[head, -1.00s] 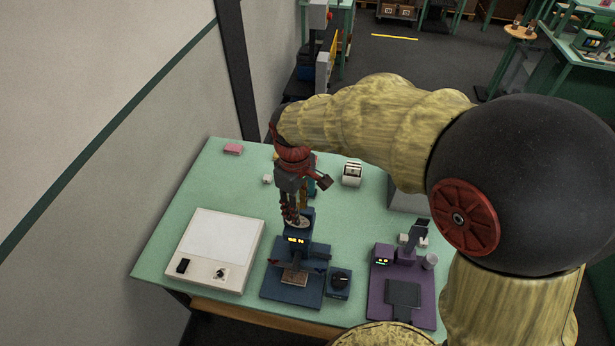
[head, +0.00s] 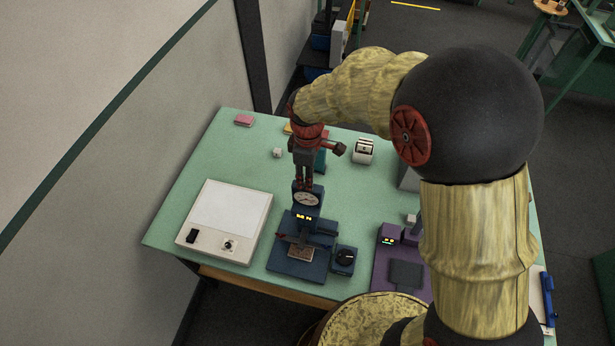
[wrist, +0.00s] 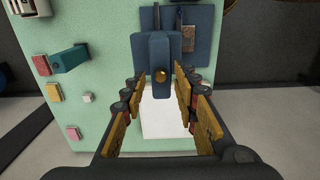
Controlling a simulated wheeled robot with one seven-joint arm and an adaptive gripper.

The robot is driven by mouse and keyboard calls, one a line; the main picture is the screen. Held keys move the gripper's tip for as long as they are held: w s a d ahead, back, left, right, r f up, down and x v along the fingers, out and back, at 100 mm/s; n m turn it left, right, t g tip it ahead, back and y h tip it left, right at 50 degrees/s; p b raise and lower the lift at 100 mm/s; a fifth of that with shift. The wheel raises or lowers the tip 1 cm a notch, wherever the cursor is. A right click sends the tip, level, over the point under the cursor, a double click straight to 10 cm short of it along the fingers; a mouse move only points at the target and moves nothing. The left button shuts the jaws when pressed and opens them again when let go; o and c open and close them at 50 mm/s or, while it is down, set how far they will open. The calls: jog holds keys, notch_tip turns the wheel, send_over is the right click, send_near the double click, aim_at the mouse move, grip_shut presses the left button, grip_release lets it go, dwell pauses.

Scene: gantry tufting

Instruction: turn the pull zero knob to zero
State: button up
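The blue pull tester (head: 297,262) stands on the green table, with a round white dial (head: 306,198) and a lit yellow display on its column. A small blue box with a black knob (head: 345,256) stands at its right. My gripper (head: 304,183) points down just above the column top, beside the dial. In the wrist view my gripper (wrist: 159,82) is open, its padded fingers on either side of the blue head (wrist: 159,51). A small brass-coloured knob (wrist: 160,76) shows between the fingers, with no clear contact. No zero marking is readable, and which knob is the pull zero knob cannot be told.
A white light box (head: 231,206) lies at the left, and a purple device (head: 405,272) stands at the right, partly behind my arm. A pink block (head: 243,120) and a white-and-black device (head: 363,150) sit farther back.

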jog(key=shift+f, duration=0.4)
jog(key=shift+c, duration=0.3)
grip_shut()
